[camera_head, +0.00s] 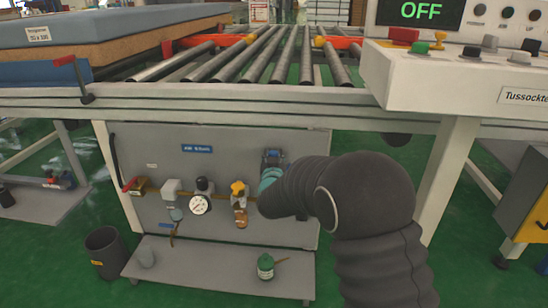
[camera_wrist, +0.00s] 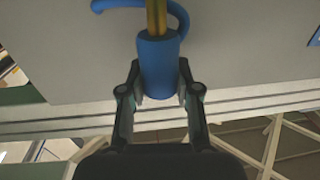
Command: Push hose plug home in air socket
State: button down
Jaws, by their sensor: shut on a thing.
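In the wrist view, my gripper (camera_wrist: 158,98) is shut on a blue cylindrical body, which I take as the hose plug (camera_wrist: 157,62). A gold-coloured rod or pipe (camera_wrist: 156,16) meets its far end; I cannot tell whether this is part of the plug or of the socket. A blue hose (camera_wrist: 182,20) curves beside it. In the head view, my dark arm reaches the upper right of the grey air panel (camera_head: 225,150). There my gripper (camera_head: 270,172) is small and partly hidden by the arm. The air socket cannot be made out, nor how deep the plug sits.
On the panel, left of my gripper, are a yellow-topped valve (camera_head: 238,189), a pressure gauge (camera_head: 200,205) and a red-handled valve (camera_head: 132,185). A roller conveyor (camera_head: 250,55) is above. A low shelf (camera_head: 200,278) carries a green-capped jar (camera_head: 265,267). A dark bin (camera_head: 105,254) stands left.

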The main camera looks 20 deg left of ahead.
jog(key=shift+b, duration=0.35)
jog(key=shift+s+f, duration=0.1)
jog(key=shift+f, duration=0.05)
notch_tip(320, 180, down, 3)
jog(key=b, duration=0.2)
jog(key=shift+b, duration=0.4)
jog(key=shift+f+b, duration=0.4)
jog(key=shift+f, duration=0.8)
jog(key=shift+f, duration=1.9)
jog(key=c, duration=0.7)
grip_release()
jog(key=shift+c, duration=0.2)
